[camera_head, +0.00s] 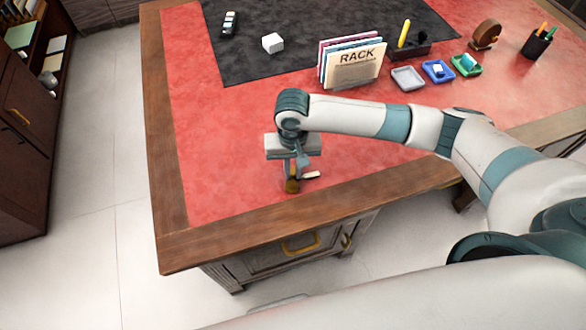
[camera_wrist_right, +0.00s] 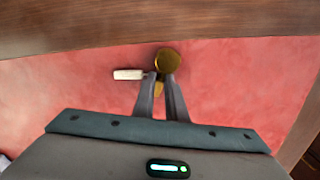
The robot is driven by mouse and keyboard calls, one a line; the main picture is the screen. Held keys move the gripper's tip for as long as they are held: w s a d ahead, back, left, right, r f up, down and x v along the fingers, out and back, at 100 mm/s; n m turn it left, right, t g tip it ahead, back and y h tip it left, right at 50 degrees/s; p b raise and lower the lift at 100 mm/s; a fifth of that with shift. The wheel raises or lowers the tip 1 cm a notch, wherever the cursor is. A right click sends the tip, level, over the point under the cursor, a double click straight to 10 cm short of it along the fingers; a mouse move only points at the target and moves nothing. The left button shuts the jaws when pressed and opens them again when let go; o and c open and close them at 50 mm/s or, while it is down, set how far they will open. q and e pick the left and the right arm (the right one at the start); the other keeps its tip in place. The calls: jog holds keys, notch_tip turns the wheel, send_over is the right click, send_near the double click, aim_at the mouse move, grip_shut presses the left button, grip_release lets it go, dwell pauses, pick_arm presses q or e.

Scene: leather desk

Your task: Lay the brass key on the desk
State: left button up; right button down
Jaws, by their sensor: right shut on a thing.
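The brass key (camera_head: 292,186) is in my right gripper (camera_head: 295,171), over the red leather near the front edge of the desk (camera_head: 225,178). In the right wrist view, the right gripper (camera_wrist_right: 160,80) is shut on the key, and the key's round brass head (camera_wrist_right: 167,58) sticks out past the fingertips. Part of its shaft shows between the fingers. I cannot tell whether the key touches the leather. My left gripper is not in view.
A small white piece (camera_wrist_right: 128,74) lies beside the fingers; it also shows in the head view (camera_head: 311,175). Behind my arm stand a letter rack (camera_head: 355,70), small trays (camera_head: 408,78) and a pen cup (camera_head: 537,43). A white cube (camera_head: 272,43) sits on the dark mat. Leather left of the gripper is clear.

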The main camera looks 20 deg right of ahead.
aim_at(293, 176)
jog(key=c, duration=1.8)
grip_release()
notch_tip(293, 176, up, 12)
jog(key=b, duration=0.2)
jog(key=shift+s, duration=0.1)
